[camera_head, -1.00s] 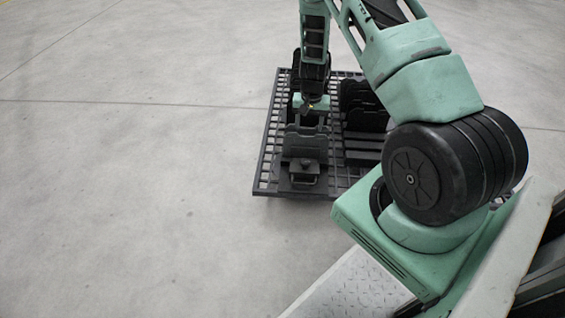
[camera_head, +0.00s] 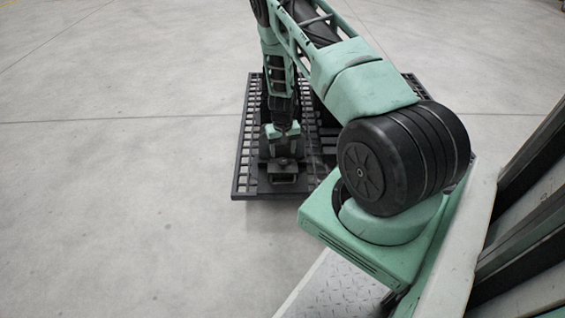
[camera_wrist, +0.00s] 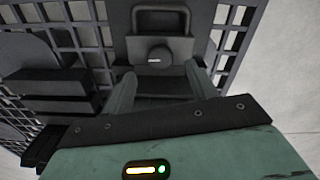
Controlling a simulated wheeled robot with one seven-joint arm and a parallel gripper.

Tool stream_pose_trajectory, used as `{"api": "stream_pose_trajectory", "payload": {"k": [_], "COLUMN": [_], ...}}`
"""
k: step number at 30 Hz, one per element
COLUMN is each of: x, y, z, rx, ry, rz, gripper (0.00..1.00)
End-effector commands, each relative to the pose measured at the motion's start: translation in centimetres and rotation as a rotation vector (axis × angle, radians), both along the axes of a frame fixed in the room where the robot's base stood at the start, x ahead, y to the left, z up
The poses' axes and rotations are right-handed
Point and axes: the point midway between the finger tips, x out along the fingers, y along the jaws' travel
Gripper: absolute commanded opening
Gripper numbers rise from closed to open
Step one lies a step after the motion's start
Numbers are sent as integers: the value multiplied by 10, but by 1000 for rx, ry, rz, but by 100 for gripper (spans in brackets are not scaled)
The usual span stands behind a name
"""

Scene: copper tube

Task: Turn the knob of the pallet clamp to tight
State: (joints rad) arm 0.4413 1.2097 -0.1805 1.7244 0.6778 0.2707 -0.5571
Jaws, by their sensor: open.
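The pallet clamp (camera_wrist: 167,22) is a dark block with a looped handle, fixed on the grid pallet. Its round dark knob (camera_wrist: 154,58) shows in the wrist view with a short white mark lying nearly level. In the head view the clamp (camera_head: 282,178) sits at the pallet's near edge. My gripper (camera_wrist: 161,85) is open and empty. In the head view my gripper (camera_head: 281,136) is just behind and above the clamp.
The dark grid pallet (camera_head: 243,165) lies on a bare concrete floor (camera_head: 120,200). Dark slotted holders (camera_wrist: 52,92) stand on the pallet to the left of the clamp in the wrist view. The floor left of the pallet is clear.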

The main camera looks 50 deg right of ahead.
Motion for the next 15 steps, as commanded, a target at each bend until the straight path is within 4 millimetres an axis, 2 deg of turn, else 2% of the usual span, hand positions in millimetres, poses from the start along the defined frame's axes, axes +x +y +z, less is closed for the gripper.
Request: {"api": "stream_pose_trajectory", "payload": {"k": [1, 6, 15], "x": [-1, 0, 0], "y": [0, 0, 0], "z": [-14, -38, -51], "rx": [1, 1, 0], "ry": [2, 1, 0], "rz": [0, 0, 1], "gripper": [57, 57, 57]}}
